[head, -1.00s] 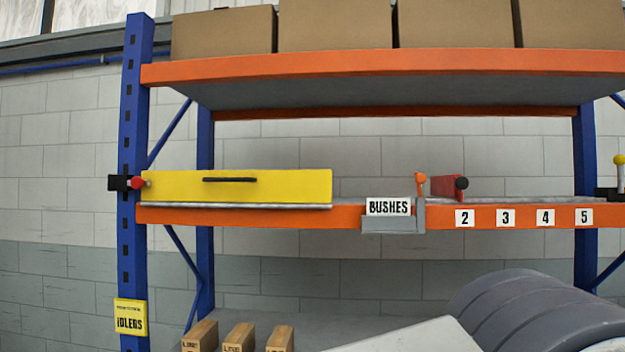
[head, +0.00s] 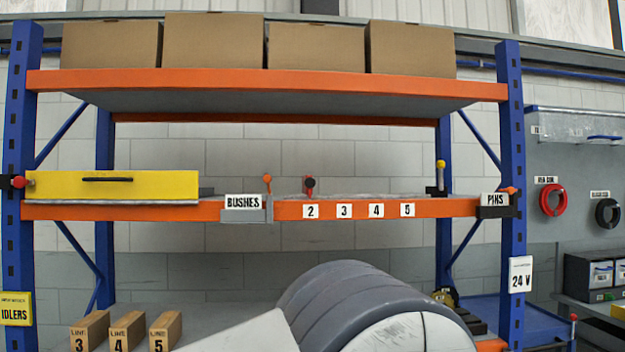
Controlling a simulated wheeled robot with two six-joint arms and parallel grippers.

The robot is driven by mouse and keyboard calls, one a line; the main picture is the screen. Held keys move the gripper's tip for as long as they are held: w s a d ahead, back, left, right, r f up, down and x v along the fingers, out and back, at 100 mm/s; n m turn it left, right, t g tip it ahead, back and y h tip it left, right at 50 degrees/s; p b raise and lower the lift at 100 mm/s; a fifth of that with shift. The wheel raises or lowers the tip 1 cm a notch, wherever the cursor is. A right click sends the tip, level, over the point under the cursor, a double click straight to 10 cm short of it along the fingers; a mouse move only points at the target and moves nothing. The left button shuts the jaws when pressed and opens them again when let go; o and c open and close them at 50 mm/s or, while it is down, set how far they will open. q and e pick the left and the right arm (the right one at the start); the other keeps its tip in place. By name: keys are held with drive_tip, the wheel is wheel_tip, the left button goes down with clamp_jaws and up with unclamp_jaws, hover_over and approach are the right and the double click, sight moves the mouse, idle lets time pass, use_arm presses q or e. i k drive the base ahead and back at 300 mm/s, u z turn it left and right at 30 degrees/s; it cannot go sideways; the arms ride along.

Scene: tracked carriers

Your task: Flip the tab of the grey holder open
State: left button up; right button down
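A grey holder (head: 240,216) with a white BUSHES label (head: 243,201) above it is on the front edge of the middle orange shelf, left of the number labels. An orange-tipped upright lever (head: 267,184) stands at its right end; I cannot tell whether this is its tab. Neither of my grippers is in view.
A yellow cover (head: 140,186) with a black handle lies left of the holder. A black PINS holder (head: 496,211) is at the shelf's right end. A red-and-black knob (head: 309,186) stands behind label 2.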

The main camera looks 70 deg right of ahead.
sight(267, 178)
drive_tip(key=k, duration=0.45)
drive_tip(key=z, duration=2.1)
drive_tip(key=i, duration=0.1)
drive_tip(key=u, duration=0.15)
